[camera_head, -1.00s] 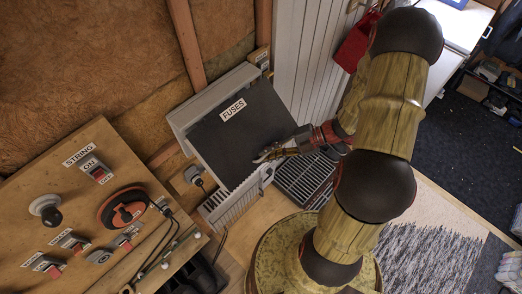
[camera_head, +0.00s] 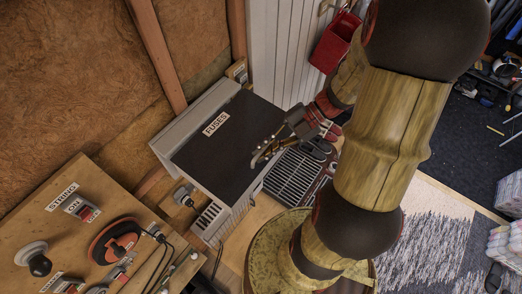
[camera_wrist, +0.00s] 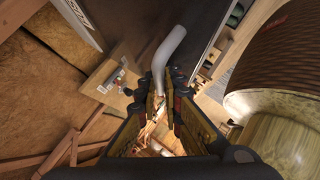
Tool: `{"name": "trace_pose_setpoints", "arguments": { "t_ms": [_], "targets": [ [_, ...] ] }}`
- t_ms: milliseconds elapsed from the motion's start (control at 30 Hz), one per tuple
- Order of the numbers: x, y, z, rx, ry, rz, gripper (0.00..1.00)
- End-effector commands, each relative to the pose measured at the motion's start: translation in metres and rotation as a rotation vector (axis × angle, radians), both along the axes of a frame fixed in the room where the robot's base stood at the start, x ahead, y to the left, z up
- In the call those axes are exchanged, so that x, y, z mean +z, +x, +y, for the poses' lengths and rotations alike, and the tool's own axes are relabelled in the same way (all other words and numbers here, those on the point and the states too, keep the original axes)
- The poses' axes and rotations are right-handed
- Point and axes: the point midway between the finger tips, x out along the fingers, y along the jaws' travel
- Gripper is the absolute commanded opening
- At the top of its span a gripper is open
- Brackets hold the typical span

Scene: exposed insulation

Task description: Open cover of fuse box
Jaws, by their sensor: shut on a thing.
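The fuse box (camera_head: 165,143) is a light grey case on the wooden wall. Its dark cover (camera_head: 210,150) carries a white "FUSES" label. My gripper (camera_head: 258,158) is at the cover's right edge, beside the black vented grille. In the wrist view my gripper (camera_wrist: 160,97) is shut on a curved grey handle (camera_wrist: 168,52), which rises between the fingertips. The fingers hide the handle's lower end. How far the cover stands from the case is hard to tell.
A wooden panel (camera_head: 70,245) with switches and an orange-black round device (camera_head: 115,240) stands at lower left. A plug with a cable (camera_head: 184,196) sits left of the box. A red container (camera_head: 335,42) hangs at upper right. Carpeted floor lies to the right.

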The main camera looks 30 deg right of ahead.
Motion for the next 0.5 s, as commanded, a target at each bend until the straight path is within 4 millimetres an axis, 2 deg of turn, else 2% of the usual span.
{"name": "trace_pose_setpoints", "arguments": {
  "t_ms": [433,467,500],
  "targets": [
    [0.0029,0.0009,-0.0003,-0.004,-0.004,0.007,0.00],
    [0.0029,0.0009,-0.0003,-0.004,-0.004,0.007,0.09],
    [0.0029,0.0009,-0.0003,-0.004,-0.004,0.007,0.11]
  ]
}}
